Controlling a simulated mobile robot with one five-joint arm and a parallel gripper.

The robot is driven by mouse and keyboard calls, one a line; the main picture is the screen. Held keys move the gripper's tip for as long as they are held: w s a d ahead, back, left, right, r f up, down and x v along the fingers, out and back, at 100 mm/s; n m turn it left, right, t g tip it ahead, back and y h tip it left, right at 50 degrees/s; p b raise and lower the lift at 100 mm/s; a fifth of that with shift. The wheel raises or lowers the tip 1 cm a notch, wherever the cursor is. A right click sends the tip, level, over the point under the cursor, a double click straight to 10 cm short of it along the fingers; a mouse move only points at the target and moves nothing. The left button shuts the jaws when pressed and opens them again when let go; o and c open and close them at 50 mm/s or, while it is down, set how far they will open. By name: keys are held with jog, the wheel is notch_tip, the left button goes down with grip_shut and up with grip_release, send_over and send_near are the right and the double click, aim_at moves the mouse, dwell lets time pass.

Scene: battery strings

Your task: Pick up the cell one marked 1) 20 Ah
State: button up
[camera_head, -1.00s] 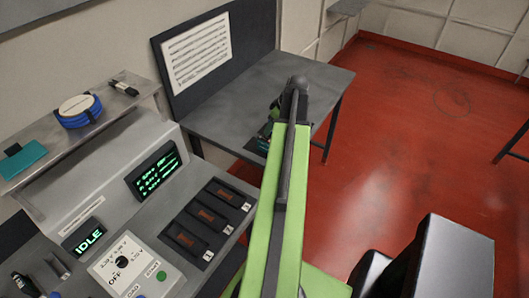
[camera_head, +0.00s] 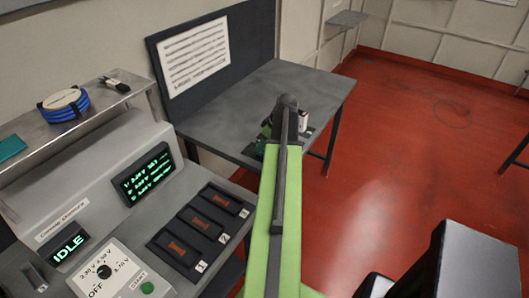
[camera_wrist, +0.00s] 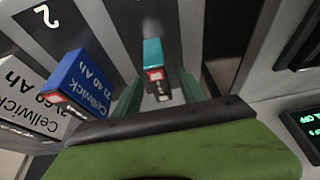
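My gripper (camera_wrist: 160,92) is open, with its two green fingers spread and pointing at a small teal cell (camera_wrist: 153,52). The teal cell stands beyond and between the fingertips, and I see no contact. Its end has a red and white label that is too small to read. To its left in the wrist view are a blue cell (camera_wrist: 82,85) printed Cellwick 2) 40 Ah and a white cell (camera_wrist: 28,92) whose print ends in 60 Ah. In the head view my arm mostly hides the cells; a white one (camera_head: 303,121) shows beside it on the grey table (camera_head: 225,112).
A charging console (camera_head: 165,235) stands at the left, its display reading IDLE, with three dark bays. A shelf (camera_head: 100,115) above it holds a blue coil (camera_head: 63,104). The rear of the table is clear. Open red floor (camera_head: 420,150) lies at the right.

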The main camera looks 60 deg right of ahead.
grip_shut()
dwell(0.4)
